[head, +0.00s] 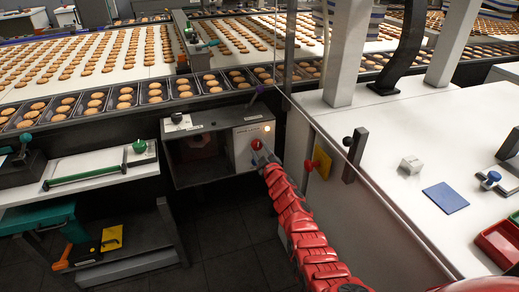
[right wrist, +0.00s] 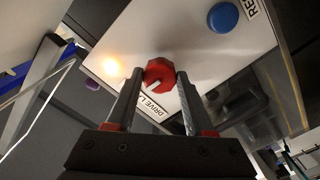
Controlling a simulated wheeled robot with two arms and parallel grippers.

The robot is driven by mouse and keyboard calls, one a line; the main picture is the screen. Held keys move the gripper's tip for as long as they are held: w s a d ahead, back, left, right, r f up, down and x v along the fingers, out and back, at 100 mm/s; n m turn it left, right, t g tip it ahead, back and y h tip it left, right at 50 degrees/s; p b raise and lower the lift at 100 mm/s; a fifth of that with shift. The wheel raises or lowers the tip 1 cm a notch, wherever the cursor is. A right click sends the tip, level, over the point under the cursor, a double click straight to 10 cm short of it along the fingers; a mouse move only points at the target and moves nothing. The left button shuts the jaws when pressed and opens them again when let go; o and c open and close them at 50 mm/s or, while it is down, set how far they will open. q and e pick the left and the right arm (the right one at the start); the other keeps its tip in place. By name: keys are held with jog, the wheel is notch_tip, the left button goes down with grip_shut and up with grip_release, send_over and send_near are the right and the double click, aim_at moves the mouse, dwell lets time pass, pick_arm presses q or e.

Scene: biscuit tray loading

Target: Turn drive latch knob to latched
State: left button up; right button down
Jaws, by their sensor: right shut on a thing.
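The drive latch knob is a red faceted knob on a pale panel, and it shows in the right wrist view (right wrist: 159,71). A pale pointer mark shows on its face, pointing towards the partly covered "DRIVE L..." label (right wrist: 152,107). My right gripper (right wrist: 158,78) is shut on the knob, with one finger on each side of it. In the head view the red right arm reaches up to the control box (head: 254,132), and my right gripper (head: 261,154) is at its front. The knob is small there and partly hidden. My left gripper is not in view.
A blue button (right wrist: 223,17) sits beside the knob on the same panel. A warm light (head: 267,128) glows on the box. A clear guard and white table (head: 390,150) stand right of the arm. Biscuit trays (head: 125,98) run behind the box.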

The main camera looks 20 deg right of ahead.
jog(key=shift+n, duration=0.4)
jog(key=shift+c, duration=1.4)
grip_release()
jog(key=shift+s+r+p, duration=0.1)
jog(key=shift+s+p, duration=0.15)
jog(key=shift+p, duration=0.2)
jog(key=s+p, duration=0.9)
jog(key=s, duration=0.8)
jog(key=shift+d, duration=0.3)
